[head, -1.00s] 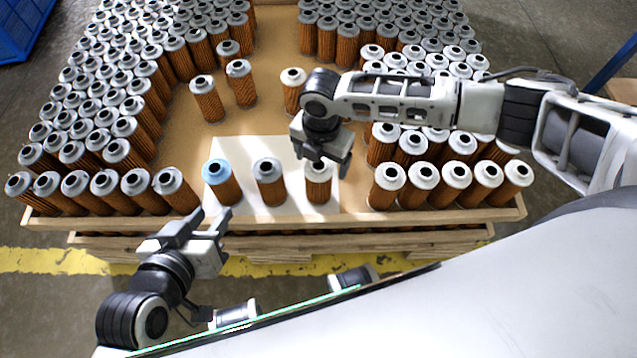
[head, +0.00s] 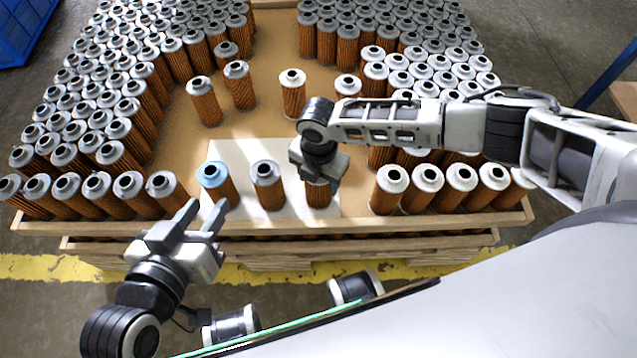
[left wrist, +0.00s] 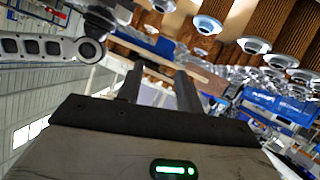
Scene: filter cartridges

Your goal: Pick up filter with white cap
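A filter with an orange pleated body (head: 318,194) stands upright at the right of the white sheet (head: 240,150). My right gripper (head: 322,176) is over its top and hides its cap; I cannot tell whether the fingers are closed on it. A white-capped filter (head: 292,80) stands alone behind that gripper. More white-capped filters (head: 391,182) stand in rows at the right. My left gripper (head: 203,212) is open and empty at the tray's front edge, near a blue-capped filter (head: 214,175). Its two fingers also show apart in the left wrist view (left wrist: 160,85).
A grey-capped filter (head: 266,178) stands between the blue-capped one and my right gripper. Many grey-capped filters (head: 110,130) crowd the left side and back. The wooden tray (head: 400,222) has bare floor in its middle. A blue crate (head: 22,28) is at the far left.

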